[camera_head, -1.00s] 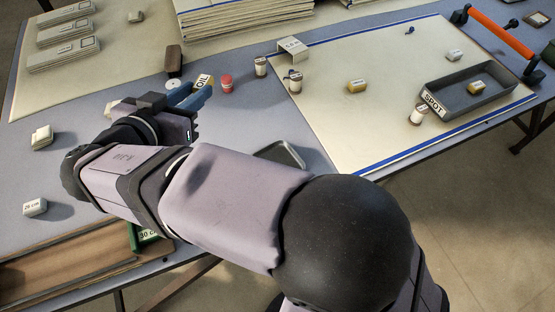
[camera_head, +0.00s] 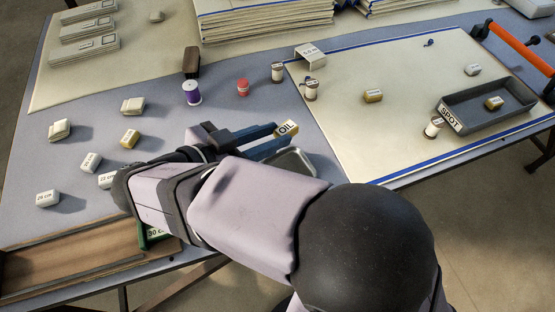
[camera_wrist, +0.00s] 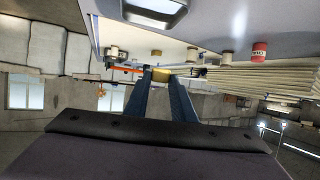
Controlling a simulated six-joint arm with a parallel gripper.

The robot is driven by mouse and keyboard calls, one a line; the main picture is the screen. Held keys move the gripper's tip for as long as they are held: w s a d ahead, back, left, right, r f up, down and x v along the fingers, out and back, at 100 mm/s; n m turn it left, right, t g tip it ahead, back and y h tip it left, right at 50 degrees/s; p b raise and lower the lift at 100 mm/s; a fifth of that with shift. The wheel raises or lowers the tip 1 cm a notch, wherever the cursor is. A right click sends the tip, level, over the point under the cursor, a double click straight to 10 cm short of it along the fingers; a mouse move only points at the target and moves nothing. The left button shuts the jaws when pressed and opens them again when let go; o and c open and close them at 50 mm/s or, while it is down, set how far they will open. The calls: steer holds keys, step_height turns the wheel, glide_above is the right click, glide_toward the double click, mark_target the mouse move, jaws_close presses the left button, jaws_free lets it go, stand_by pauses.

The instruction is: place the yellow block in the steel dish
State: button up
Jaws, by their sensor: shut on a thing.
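My gripper (camera_head: 283,134) has blue fingers shut on a yellow block (camera_head: 288,127) marked OIL, held at the fingertips. In the wrist view the block (camera_wrist: 161,74) shows at the far end of the fingers (camera_wrist: 160,80). The steel dish (camera_head: 301,160) lies on the blue-grey table, just below the block in the head picture and partly hidden by my arm. The dish also shows at the top of the wrist view (camera_wrist: 155,14). The block appears above the table, apart from the dish; its exact height is unclear.
Other yellow blocks lie on the table (camera_head: 130,138), on the cream cloth (camera_head: 373,96) and in the dark SPOT tray (camera_head: 461,96). A purple spool (camera_head: 192,93), a red spool (camera_head: 243,88) and pale spools (camera_head: 278,72) stand behind. Several pale blocks lie left.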

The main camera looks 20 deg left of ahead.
steer(key=shift+f, duration=3.9)
steer(key=shift+f+b, duration=0.35)
steer(key=shift+b, duration=0.4)
steer(key=o, duration=1)
steer(key=shift+r+p, duration=0.2)
steer(key=shift+p, duration=0.1)
steer(key=shift+s+a+r+p, duration=0.1)
steer(key=shift+r+p, duration=0.25)
steer(key=shift+p, duration=0.05)
steer(key=v, duration=1.1)
steer(key=shift+s+r, duration=0.15)
steer(key=shift+s, duration=0.2)
